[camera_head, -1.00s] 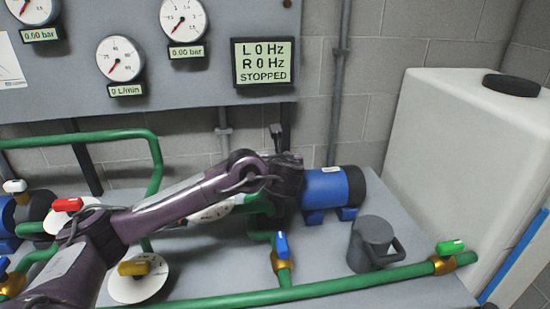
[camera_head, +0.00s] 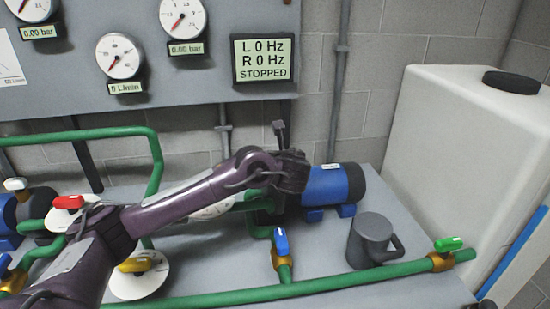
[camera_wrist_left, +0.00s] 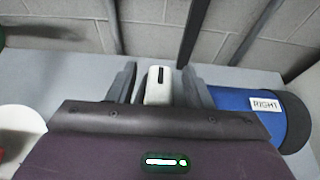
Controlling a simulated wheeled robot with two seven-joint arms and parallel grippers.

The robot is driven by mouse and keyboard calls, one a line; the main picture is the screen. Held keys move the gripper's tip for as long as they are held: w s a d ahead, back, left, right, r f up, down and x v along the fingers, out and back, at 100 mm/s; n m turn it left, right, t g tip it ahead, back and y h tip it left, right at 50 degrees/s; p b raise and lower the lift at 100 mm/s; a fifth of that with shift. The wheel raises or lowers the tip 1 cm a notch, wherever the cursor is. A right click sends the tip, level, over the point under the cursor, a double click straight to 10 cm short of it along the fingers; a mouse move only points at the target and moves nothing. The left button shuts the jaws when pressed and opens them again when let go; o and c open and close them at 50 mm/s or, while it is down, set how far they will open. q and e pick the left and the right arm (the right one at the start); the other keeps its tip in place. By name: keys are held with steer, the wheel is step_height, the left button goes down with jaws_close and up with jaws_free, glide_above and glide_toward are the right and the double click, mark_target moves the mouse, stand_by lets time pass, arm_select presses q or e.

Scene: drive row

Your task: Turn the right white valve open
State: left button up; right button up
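The right white valve's handle (camera_wrist_left: 158,86) shows in the left wrist view as a small white lever with a dark slot. It lies between the two fingers of my left gripper (camera_wrist_left: 158,90), with a gap on each side. In the head view my left gripper (camera_head: 292,170) is beside the blue pump labelled RIGHT, and my arm hides the white handle there. The fingers are apart. My right gripper is in neither view.
The blue right pump (camera_head: 335,186) stands just right of my gripper, also in the wrist view (camera_wrist_left: 255,112). A blue-handled valve (camera_head: 281,243), a grey jug (camera_head: 370,240) and a green-handled valve (camera_head: 447,244) are nearer. Another white handle (camera_head: 15,184) is far left. The display (camera_head: 264,60) reads STOPPED.

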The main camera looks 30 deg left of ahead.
arm_select(q)
steer(key=shift+s+d+r, duration=0.1)
steer(key=shift+s+d, duration=0.15)
steer(key=p+v, duration=0.2)
steer(key=v, duration=0.5)
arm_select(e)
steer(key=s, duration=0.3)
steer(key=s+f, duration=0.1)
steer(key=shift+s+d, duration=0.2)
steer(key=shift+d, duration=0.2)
